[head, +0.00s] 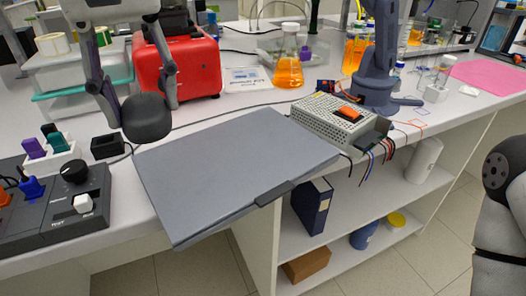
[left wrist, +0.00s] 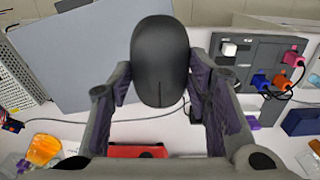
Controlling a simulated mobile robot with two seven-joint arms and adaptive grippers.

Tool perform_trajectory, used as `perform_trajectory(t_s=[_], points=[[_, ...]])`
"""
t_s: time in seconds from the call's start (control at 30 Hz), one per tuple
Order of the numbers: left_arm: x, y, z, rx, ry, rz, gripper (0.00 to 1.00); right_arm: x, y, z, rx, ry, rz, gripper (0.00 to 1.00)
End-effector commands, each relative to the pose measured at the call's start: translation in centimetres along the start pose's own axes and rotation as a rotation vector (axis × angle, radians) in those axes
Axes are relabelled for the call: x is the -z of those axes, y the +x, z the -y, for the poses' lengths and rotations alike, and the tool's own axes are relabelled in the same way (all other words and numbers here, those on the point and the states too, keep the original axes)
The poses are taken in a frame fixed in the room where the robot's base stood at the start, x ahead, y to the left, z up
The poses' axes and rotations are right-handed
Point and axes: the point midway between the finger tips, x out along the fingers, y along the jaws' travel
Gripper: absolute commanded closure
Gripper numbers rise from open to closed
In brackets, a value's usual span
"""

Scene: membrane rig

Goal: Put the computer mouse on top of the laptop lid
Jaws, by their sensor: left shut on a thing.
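The computer mouse (head: 146,117) is dark grey and held in the air by my left gripper (head: 143,100). The left wrist view shows the mouse (left wrist: 160,62) between the two fingers of the left gripper (left wrist: 160,85), which are shut on its sides. The laptop (head: 235,170) is a closed flat grey slab on the bench, with its near edge over the bench front. In the head view the mouse is by the laptop's far left corner. The lid (left wrist: 90,55) lies left of the mouse in the left wrist view. My right gripper is not in view.
A control box with knobs (head: 55,208) stands left of the laptop. A red case (head: 190,68) is behind it. A power supply with wires (head: 335,120) and a grey-blue stand (head: 375,90) are to the right. The lid is bare.

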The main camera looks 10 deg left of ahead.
Motion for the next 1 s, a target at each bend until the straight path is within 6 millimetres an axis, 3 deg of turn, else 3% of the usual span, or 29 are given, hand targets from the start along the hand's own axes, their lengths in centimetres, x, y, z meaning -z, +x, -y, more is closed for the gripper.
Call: perform_trajectory(t_s=[0.13, 0.27, 0.4, 0.6, 0.83, 1.0], points=[[0.5, 0.6, -1.0, 0.006, -0.001, -0.001, 0.84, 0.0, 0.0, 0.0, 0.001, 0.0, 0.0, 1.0], [2.1, 2.3, -4.3, 0.011, -0.004, -0.009, 0.84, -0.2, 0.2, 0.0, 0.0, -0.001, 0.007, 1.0], [2.9, 3.0, -6.0, 0.01, -0.004, -0.012, 0.84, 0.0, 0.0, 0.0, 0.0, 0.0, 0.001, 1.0], [4.8, 7.4, -10.5, 0.003, 0.002, 0.005, 0.84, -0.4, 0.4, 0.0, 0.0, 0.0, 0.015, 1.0], [5.7, 10.5, -12.7, 0.004, 0.001, 0.007, 0.84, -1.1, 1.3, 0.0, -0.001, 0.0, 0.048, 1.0], [5.7, 12.9, -12.7, -0.001, 0.001, -0.001, 0.84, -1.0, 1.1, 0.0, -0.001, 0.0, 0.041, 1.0]])
